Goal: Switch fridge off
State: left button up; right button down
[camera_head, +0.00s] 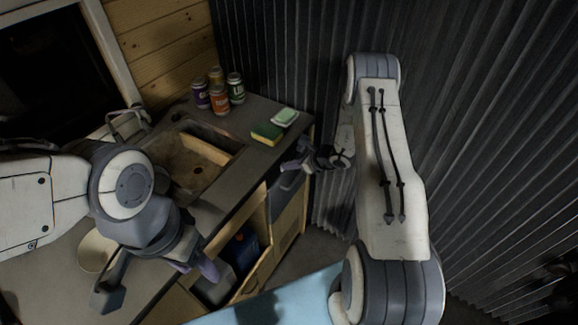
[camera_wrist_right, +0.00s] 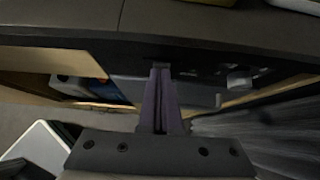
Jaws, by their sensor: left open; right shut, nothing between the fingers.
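A dark grey front panel (camera_head: 289,184), seemingly the fridge's, sits under the counter's right end. In the right wrist view a dark panel (camera_wrist_right: 205,92) spans the space under the counter edge, with small dark controls (camera_wrist_right: 205,71) and a lighter grey knob-like part (camera_wrist_right: 238,83) to the right of my fingertips. My right gripper (camera_head: 291,165) is shut and empty, in front of this panel. Its fingers (camera_wrist_right: 160,68) point at the panel's upper part; contact cannot be told. My left gripper (camera_head: 205,268) is open and empty over the counter's front edge, partly hidden by its own wrist.
The counter (camera_head: 262,107) holds several cans (camera_head: 220,100), a sponge (camera_head: 267,134) and a pale green item (camera_head: 285,117). A sink (camera_head: 195,165) is sunk into it. An open cupboard (camera_head: 235,262) lies below. The corrugated wall (camera_head: 290,60) is close behind my right arm.

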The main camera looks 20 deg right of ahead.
pick_arm(q)
jog(key=shift+r, duration=0.25)
pick_arm(e)
jog(key=shift+d+r, duration=0.1)
jog(key=shift+r, duration=0.5)
pick_arm(q)
jog(key=shift+s+d+f+b, duration=0.15)
jog(key=shift+s+f+b, duration=0.1)
jog(key=shift+f+b, duration=0.35)
jog(key=shift+s+d+f+b, duration=0.2)
jog(key=shift+f+b, duration=0.25)
jog(key=shift+f, duration=0.2)
pick_arm(e)
jog(key=v, duration=1.3)
jog(key=shift+s, duration=0.15)
jog(key=shift+f, duration=0.1)
